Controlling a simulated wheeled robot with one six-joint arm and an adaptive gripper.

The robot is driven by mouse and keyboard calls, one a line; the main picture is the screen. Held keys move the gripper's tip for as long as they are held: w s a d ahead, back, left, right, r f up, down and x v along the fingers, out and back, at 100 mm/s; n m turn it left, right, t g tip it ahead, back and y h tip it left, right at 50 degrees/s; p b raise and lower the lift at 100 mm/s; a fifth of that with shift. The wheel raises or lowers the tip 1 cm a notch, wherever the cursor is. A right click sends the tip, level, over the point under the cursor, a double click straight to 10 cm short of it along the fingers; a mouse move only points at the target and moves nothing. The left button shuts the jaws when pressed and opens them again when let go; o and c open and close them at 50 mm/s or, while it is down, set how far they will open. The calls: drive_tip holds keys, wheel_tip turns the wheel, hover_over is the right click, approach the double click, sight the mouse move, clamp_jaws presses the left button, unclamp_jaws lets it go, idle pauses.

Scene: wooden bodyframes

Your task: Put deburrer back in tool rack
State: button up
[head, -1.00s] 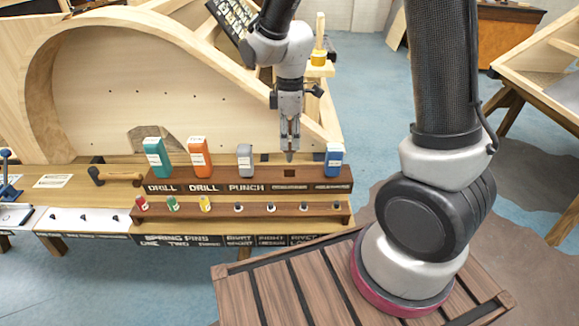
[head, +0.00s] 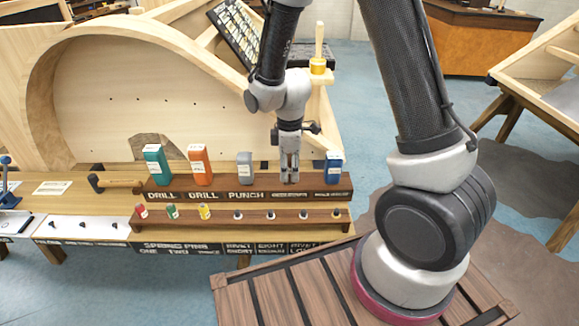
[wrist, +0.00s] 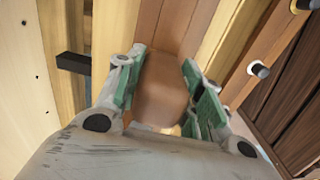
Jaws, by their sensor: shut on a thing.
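The tool rack (head: 215,190) is a dark wooden strip on the bench, with colored tools standing in its upper tier. My gripper (head: 290,181) points down at the upper tier, between the grey punch and the blue tool, where its fingertips meet the rack top. In the wrist view my gripper (wrist: 160,78) has green-padded fingers on either side of a smooth brown thing, apparently the deburrer (wrist: 160,98). It is shut on it. The head view hides the deburrer behind the fingers, and I cannot tell how deep it sits in the slot.
A teal drill (head: 156,165), an orange drill (head: 200,165), a grey punch (head: 245,168) and a blue tool (head: 333,168) stand in the upper tier. Small bits line the lower tier (head: 265,225). A curved wooden frame (head: 110,95) rises behind.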

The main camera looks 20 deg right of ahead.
drive_tip(key=o, duration=1.2)
drive_tip(key=shift+o, duration=0.2)
wheel_tip(320, 180, up, 12)
drive_tip(key=shift+f, duration=0.2)
drive_tip(key=shift+d+r, duration=0.1)
drive_tip(key=shift+r, duration=0.5)
drive_tip(key=s+d+r+m+t, duration=0.2)
drive_tip(key=s+d+r+m, duration=0.5)
drive_tip(key=s, duration=0.2)
drive_tip(key=s+d+r+m+t, duration=0.2)
drive_tip(key=s+d+r+m, duration=0.5)
drive_tip(key=s, duration=0.3)
drive_tip(key=shift+d+r, duration=0.3)
drive_tip(key=shift+r, duration=0.3)
